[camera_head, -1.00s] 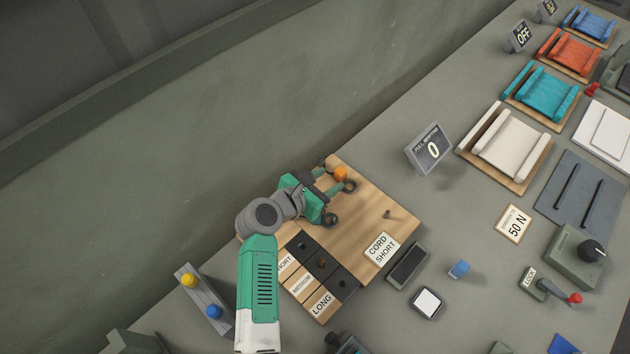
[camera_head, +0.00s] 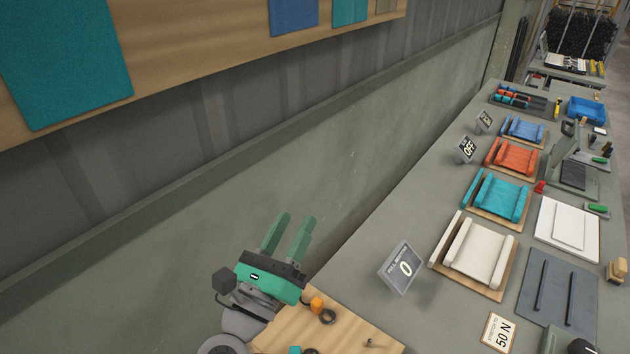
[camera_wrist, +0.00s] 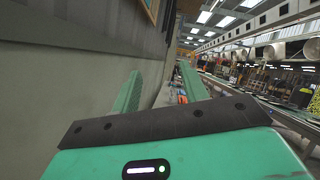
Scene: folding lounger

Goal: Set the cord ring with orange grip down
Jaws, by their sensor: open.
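The cord ring with orange grip (camera_head: 317,304) lies on the wooden board (camera_head: 352,330) at the bottom of the head view. Its orange block sits beside a dark ring (camera_head: 328,317) near the board's far edge. My gripper (camera_head: 294,220) is open and empty, with its two green fingers apart. It appears raised clear of the board, up and left of the orange grip in the head view. The fingers also show in the wrist view (camera_wrist: 160,72), with nothing between them; the cord ring is not seen there.
A pull-monitor sign (camera_head: 401,268) reading 0 stands right of the board. A cream lounger model (camera_head: 474,252) and several coloured ones stand farther along the bench. The grey wall (camera_head: 200,240) runs close on the left.

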